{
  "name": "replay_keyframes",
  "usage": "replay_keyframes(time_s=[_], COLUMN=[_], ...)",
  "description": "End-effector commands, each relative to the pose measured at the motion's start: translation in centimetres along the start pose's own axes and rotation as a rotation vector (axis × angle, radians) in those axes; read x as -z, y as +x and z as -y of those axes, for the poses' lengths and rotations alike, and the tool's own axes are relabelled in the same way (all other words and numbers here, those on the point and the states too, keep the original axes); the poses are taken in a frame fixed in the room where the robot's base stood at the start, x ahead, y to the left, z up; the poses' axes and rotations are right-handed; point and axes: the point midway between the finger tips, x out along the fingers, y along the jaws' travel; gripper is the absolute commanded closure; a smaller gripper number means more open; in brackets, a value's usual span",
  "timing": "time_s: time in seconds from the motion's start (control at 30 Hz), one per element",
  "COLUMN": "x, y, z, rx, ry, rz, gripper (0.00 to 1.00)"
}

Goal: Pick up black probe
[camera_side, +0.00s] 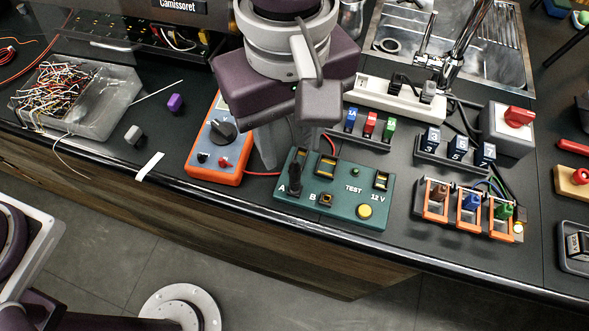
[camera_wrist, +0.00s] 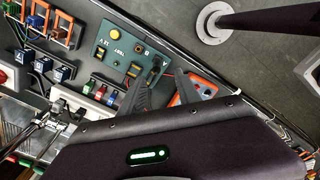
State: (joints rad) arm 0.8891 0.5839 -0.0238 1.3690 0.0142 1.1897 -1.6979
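The black probe (camera_side: 294,178) stands upright at the socket marked A on the green test panel (camera_side: 345,215). In the wrist view the black probe (camera_wrist: 154,65) shows just beyond my fingertips. My gripper (camera_side: 281,156) is above and behind the panel's left end, pointing down. In the wrist view the two grey fingers of my gripper (camera_wrist: 160,82) are spread apart with nothing held between them. The probe appears close to the tips; I cannot tell the exact height gap. The orange multimeter (camera_side: 218,174) lies left of the panel.
A rack of blue, red and green blocks (camera_side: 369,126) and a white power strip (camera_side: 400,98) stand right of my gripper. An orange-framed fuse row (camera_side: 467,211) is right of the panel. A clear wire bin (camera_side: 110,98) is at left. The counter's front edge runs close below the panel.

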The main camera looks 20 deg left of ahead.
Motion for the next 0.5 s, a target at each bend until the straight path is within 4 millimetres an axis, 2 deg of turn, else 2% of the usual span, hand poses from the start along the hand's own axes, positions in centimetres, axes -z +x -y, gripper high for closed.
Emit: replay_keyframes(time_s=[0.3,0.5], x=[0.0,0.0], y=[5.4,6.5], z=[-0.6,-0.7], rx=[0.004,-0.002], ry=[-0.002,-0.002], rz=[0.0,0.0], gripper=[0.61,0.61])
